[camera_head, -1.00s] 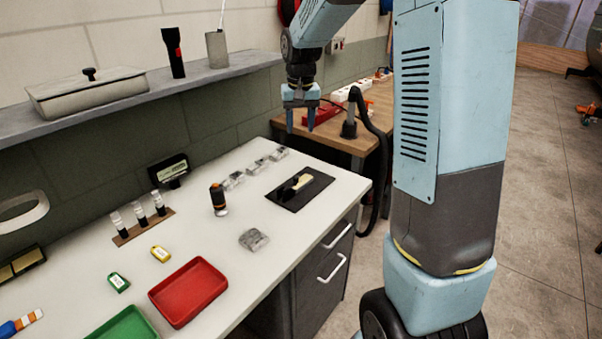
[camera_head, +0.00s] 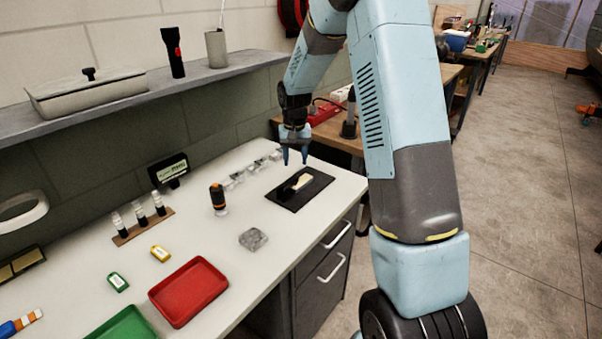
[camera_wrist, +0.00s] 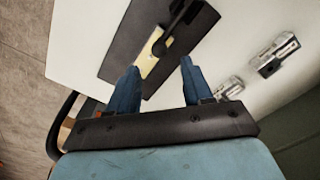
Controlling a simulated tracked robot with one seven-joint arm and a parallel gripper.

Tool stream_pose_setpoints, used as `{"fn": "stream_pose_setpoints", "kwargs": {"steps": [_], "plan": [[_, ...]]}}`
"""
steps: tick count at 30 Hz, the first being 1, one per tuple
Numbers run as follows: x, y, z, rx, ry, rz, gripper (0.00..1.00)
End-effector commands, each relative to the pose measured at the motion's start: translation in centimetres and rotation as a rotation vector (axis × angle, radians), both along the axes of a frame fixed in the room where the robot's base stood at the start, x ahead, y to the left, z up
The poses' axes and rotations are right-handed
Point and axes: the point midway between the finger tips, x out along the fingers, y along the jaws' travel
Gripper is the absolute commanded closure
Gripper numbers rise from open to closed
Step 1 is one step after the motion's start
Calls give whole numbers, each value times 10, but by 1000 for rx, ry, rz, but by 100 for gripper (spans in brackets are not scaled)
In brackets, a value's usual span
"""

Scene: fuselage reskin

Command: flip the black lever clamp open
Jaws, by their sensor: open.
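The black lever clamp (camera_head: 291,188) sits on a dark plate (camera_head: 313,189) near the far end of the white bench, with a pale cream piece (camera_head: 302,181) beside its lever. In the wrist view the black lever (camera_wrist: 178,22) lies near the top, ahead of my fingers, and the cream strip (camera_wrist: 150,66) shows between the fingertips. My gripper (camera_head: 295,160) points down, open and empty, above and just behind the plate. In the wrist view its two blue fingers (camera_wrist: 160,68) stand apart and appear not to touch the clamp.
Small clear-and-metal pieces (camera_head: 235,180) lie along the bench behind the plate. A black-and-orange cylinder (camera_head: 218,197) stands to the left, with a grey block (camera_head: 253,239) and red tray (camera_head: 188,291) nearer. The shelf (camera_head: 150,92) overhangs the bench's back.

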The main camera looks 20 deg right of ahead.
Motion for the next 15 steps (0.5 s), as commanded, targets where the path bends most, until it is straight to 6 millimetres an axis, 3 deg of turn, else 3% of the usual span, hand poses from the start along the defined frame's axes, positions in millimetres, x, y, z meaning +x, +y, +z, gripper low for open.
{"fn": "stream_pose_setpoints", "kwargs": {"steps": [6, 15], "plan": [[-1, 0, -37, -1, 3, 0, 50], [0, -1, -60, 0, 0, -1, 50]]}}
